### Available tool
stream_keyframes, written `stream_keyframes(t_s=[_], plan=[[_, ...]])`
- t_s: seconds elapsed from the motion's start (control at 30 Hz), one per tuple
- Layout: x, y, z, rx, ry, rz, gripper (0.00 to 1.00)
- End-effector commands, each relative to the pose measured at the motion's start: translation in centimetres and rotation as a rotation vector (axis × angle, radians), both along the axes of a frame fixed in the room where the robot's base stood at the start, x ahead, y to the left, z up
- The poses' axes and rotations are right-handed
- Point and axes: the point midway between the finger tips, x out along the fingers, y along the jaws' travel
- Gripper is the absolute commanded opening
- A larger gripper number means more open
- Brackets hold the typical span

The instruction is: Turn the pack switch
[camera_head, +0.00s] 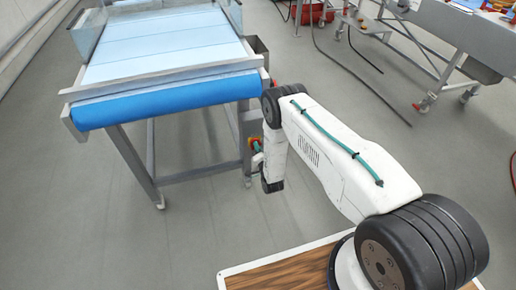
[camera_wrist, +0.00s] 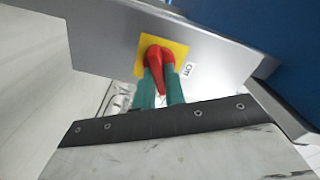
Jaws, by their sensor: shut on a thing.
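The pack switch is a red rotary knob (camera_wrist: 157,60) on a yellow square plate (camera_wrist: 180,50), fixed to a grey metal panel. In the wrist view my gripper (camera_wrist: 159,76) has its two green fingers shut on the red knob, one on each side. The knob's pointed end aims down in that view. A white label (camera_wrist: 188,70) with dark lettering sits right of the plate.
A steel table (camera_head: 450,28) stands at the upper right. A dark cable (camera_head: 365,85) lies on the floor. The grey floor between is open.

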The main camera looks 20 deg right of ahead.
Motion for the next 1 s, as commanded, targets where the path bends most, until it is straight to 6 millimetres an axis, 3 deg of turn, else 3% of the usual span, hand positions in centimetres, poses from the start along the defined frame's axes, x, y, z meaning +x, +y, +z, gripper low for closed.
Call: stream_keyframes(t_s=[0.07,0.1,0.17,0.5,0.8,1.0], plan=[[0.0,-0.1,0.0,0.0,0.001,-0.002,0.0],[0.0,-0.1,0.0,0.0,0.001,-0.002,0.23],[0.0,-0.1,0.0,-0.001,0.001,-0.002,0.34],[-0.5,0.0,-0.1,-0.001,0.002,0.0,0.34],[-5.3,0.0,-0.1,-0.002,0.004,0.0,0.34],[-7.5,0.0,-0.1,-0.001,0.003,-0.001,0.34]])
